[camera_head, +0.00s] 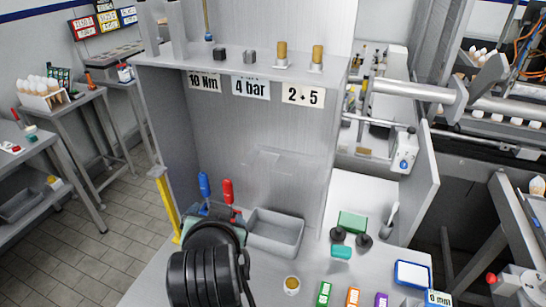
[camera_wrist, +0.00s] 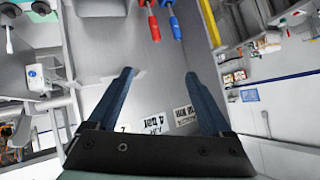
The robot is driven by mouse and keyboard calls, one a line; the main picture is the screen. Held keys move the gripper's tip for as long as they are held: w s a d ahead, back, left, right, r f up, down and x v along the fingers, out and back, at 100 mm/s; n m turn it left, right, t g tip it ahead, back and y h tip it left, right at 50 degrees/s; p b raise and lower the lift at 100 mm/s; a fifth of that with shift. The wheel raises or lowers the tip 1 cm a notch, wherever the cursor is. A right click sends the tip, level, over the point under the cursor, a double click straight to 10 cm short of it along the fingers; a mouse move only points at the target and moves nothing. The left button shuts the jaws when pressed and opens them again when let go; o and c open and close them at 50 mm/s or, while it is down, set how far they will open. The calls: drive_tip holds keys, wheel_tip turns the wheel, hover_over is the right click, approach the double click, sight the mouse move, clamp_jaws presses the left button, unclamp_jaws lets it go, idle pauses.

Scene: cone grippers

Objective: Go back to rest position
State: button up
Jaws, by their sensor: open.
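My gripper (camera_wrist: 159,75) shows in the wrist view with its two dark blue fingers wide apart and nothing between them. Behind the fingers is the grey panel (camera_wrist: 160,95) with its labels, which appear upside down. In the head view my black arm end stands at the bottom centre-left, above the workbench (camera_head: 265,275); the fingers are hidden there. A blue-handled tool (camera_head: 204,185) and a red-handled tool (camera_head: 227,190) stand just beyond it. They also show at the top of the wrist view, apart from the fingers.
A grey bin (camera_head: 275,235) sits right of my arm. A small round cup (camera_head: 292,285), a green block (camera_head: 324,293) and an orange block (camera_head: 352,297) lie along the bench front. A yellow post (camera_head: 165,205) rises at left. A shelf (camera_head: 240,70) overhangs the panel.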

drive_tip(key=d+r+t, duration=0.2)
drive_tip(key=r+t, duration=0.1)
drive_tip(key=r, duration=0.6)
drive_tip(key=s+d+r+n+t+b, duration=0.15)
drive_tip(key=r+t, duration=0.25)
drive_tip(key=r, duration=0.4)
drive_tip(key=d+r+t, duration=0.3)
drive_tip(key=r, duration=0.6)
drive_tip(key=s+d+r+t+h, duration=0.2)
drive_tip(key=s+r+t, duration=0.4)
drive_tip(key=s+r, duration=0.4)
wheel_tip(320, 180, up, 4)
drive_tip(key=shift+s+d+f+n+t, duration=0.1)
drive_tip(key=shift+s+d+n+t, duration=0.25)
drive_tip(key=shift+d, duration=0.3)
